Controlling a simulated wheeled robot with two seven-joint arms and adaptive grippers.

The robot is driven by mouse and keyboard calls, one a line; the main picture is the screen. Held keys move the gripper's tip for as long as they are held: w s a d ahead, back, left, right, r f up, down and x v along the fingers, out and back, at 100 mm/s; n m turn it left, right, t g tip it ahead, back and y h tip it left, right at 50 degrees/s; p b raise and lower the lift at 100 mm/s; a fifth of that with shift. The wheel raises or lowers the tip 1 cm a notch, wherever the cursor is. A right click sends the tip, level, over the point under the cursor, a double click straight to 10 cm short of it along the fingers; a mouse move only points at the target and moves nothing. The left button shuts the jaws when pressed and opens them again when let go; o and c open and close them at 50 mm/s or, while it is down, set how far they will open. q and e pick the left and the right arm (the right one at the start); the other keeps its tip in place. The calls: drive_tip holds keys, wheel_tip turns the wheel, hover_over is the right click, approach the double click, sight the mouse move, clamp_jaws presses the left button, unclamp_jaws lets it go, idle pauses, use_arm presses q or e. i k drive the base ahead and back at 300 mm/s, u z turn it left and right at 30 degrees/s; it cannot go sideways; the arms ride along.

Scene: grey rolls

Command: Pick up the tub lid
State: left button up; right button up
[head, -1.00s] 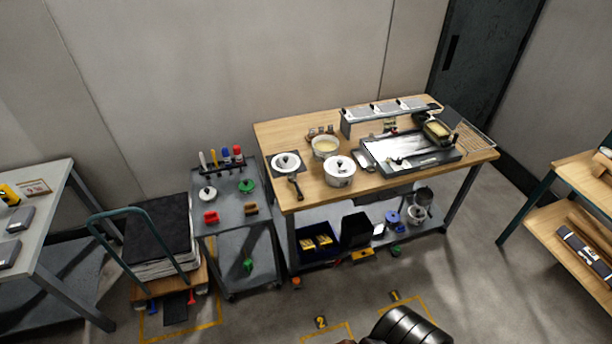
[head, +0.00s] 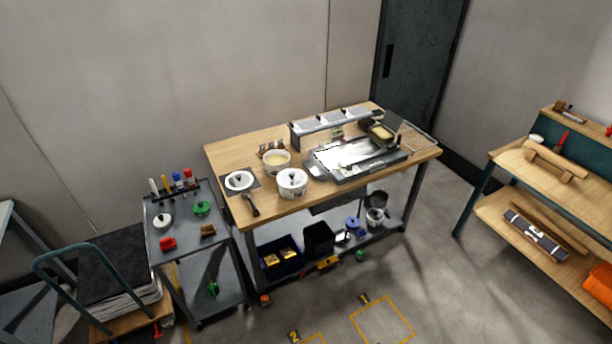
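A round white lid with a dark knob (head: 239,181) lies on a dark square mat (head: 230,191) at the left end of the wooden workbench. An open white tub (head: 277,165) with pale yellow contents stands to its right. A second white tub (head: 292,188) in front of it has a lid with a dark knob on top. On the grey cart are another white knobbed lid (head: 162,220) and a green one (head: 202,208). I cannot tell for sure which is the tub lid. Neither of my grippers is in view.
The workbench (head: 228,150) also holds a dark tray (head: 356,173) and a dark-handled tool (head: 251,205) near the front edge. Open floor (head: 420,280) lies front right, before another bench (head: 510,168).

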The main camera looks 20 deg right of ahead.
sight(237, 181)
drive_tip(key=z, duration=0.8)
drive_tip(key=i, duration=0.4)
